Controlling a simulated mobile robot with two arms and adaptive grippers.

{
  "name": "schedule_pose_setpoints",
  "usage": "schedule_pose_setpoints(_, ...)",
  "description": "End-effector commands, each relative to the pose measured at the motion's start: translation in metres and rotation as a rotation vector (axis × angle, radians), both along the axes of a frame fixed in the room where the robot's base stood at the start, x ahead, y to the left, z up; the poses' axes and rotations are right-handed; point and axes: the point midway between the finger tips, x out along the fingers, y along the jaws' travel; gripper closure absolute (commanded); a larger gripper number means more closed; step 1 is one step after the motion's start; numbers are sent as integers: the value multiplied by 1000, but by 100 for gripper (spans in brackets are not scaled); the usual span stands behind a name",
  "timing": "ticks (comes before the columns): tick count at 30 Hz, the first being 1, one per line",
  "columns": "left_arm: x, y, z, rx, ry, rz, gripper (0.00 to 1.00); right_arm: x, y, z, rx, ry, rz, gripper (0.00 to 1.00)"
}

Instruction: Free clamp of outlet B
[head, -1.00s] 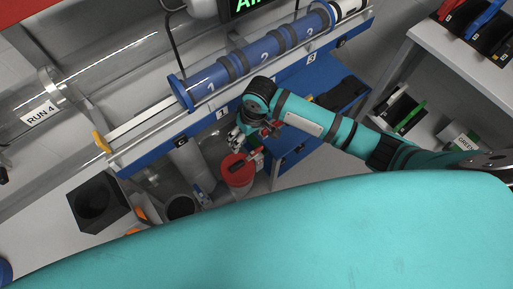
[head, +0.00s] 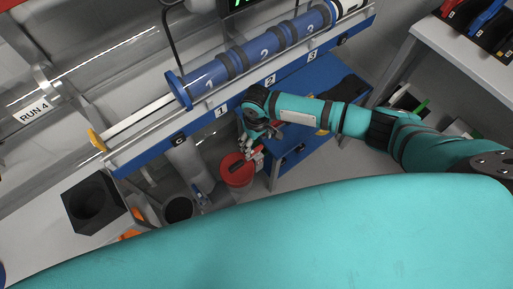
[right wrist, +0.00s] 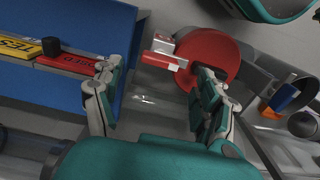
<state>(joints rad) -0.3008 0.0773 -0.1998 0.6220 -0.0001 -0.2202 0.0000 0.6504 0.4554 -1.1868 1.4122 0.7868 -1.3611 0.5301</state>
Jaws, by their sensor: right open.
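A round red cap (head: 238,176) sits on a pale upright pipe below the blue rail in the head view. It also shows in the right wrist view (right wrist: 217,50). A red and white lever-like part (right wrist: 162,52) reaches out from the cap's left side and looks like a clamp; I cannot read an outlet letter on it. My right gripper (head: 249,147) is just above the cap's upper right edge. In the right wrist view its fingers (right wrist: 157,76) are apart with nothing between them, and the lever-like part lies beyond the gap. My left gripper is not in view.
A clear tube with a blue numbered sleeve (head: 245,60) runs above the blue rail (head: 150,157). A black box with a round hole (head: 94,206) stands at lower left. A blue cabinet (right wrist: 75,95) with yellow and red labelled items is close on the left in the wrist view.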

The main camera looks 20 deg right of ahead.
Motion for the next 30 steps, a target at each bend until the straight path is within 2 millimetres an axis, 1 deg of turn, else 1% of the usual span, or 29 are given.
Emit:
schedule_pose_setpoints(1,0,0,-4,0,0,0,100,0,0,-12,-1,2,0,25)
schedule_pose_setpoints(3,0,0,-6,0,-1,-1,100,0,0,-24,-2,2,-1,25)
schedule_pose_setpoints(6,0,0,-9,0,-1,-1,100,0,0,-38,0,1,-1,25)
schedule_pose_setpoints(9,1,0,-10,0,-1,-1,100,0,0,-46,0,1,-1,25)
schedule_pose_setpoints(13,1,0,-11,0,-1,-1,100,0,0,-51,1,-1,1,25)
schedule_pose_setpoints(20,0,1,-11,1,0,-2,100,0,0,-51,1,-1,1,25)
schedule_pose_setpoints(23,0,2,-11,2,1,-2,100,0,0,-51,1,-1,1,35)
schedule_pose_setpoints(30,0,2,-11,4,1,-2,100,0,0,-51,1,-1,0,67)
